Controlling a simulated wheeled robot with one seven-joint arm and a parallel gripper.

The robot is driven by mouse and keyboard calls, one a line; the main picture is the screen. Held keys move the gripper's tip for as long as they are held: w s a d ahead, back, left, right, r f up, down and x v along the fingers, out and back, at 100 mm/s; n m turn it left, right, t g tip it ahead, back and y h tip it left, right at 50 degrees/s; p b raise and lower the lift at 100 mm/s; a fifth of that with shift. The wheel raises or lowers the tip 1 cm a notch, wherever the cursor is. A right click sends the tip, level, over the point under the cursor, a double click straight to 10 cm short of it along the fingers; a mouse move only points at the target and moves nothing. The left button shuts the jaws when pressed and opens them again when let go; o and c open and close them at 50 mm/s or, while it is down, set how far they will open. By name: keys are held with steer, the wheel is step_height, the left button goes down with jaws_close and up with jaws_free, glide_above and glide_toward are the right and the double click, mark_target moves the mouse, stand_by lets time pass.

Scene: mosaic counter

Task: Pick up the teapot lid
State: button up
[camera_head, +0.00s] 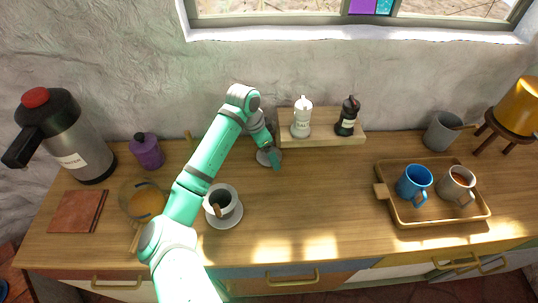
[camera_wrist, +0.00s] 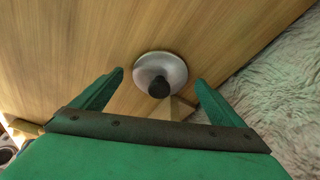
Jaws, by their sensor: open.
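The teapot lid is a small silvery round disc with a black knob. In the wrist view the lid (camera_wrist: 162,68) lies on the wooden counter, ahead of and between my open fingers. My gripper (camera_wrist: 160,82) is open, with nothing between its green fingers. In the head view the lid (camera_head: 264,158) shows partly behind my gripper (camera_head: 275,165), which hangs close over it near the back of the counter.
A wooden stand (camera_head: 322,138) with a white shaker (camera_head: 301,118) and a dark shaker (camera_head: 347,116) is just right of my gripper. A tray (camera_head: 435,216) with two mugs is at right. The wall is close behind.

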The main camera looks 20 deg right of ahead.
steer(key=shift+d+f, duration=0.1)
steer(key=shift+f, duration=0.25)
steer(key=shift+c, duration=0.6)
steer(key=c, duration=1)
steer(key=shift+c, duration=0.2)
steer(key=shift+w+r, duration=0.1)
